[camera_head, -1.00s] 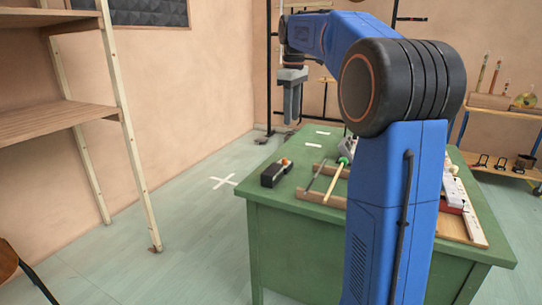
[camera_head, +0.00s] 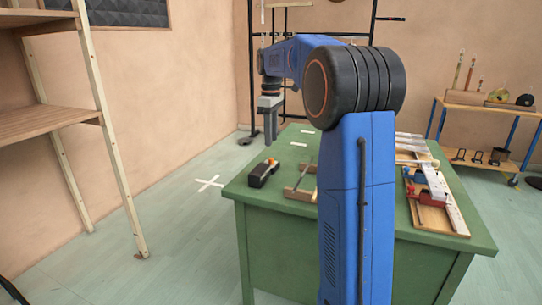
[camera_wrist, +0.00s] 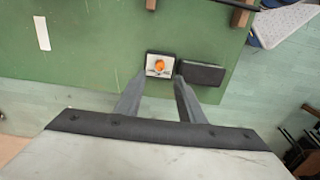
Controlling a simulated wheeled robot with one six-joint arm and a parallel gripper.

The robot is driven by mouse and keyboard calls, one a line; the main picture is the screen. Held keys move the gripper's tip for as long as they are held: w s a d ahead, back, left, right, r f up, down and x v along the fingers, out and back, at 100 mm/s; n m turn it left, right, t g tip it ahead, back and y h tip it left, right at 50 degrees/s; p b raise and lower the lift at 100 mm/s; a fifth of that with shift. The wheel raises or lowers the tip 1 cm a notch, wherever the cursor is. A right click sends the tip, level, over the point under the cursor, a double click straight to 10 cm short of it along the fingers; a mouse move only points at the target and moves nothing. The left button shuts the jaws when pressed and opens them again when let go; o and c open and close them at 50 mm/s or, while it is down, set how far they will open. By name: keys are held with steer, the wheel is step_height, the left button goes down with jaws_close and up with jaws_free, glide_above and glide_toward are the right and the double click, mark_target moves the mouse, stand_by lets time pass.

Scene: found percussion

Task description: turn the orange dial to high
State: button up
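The orange dial (camera_head: 271,161) sits on a small black box (camera_head: 260,176) near the left edge of the green table. In the wrist view, the dial (camera_wrist: 159,65) shows on a pale plate with dark marks too small to read. A dark block (camera_wrist: 203,74) of the box lies right beside this plate. My gripper (camera_head: 270,140) points down above the dial in the head view. In the wrist view, my gripper (camera_wrist: 159,80) is open, its two fingers apart with the dial just beyond the gap between the tips. Nothing is held. Whether the fingers touch the box cannot be told.
A wooden rack (camera_head: 299,194) stands right of the box on the green table (camera_head: 285,235). Boards with red and blue parts (camera_head: 430,213) lie at the table's right side. A wooden shelf (camera_head: 45,121) stands left.

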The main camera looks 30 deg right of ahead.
mark_target(271, 161)
step_height(271, 161, down, 8)
steer(key=shift+r, duration=0.1)
steer(key=shift+c, duration=0.4)
jaws_close()
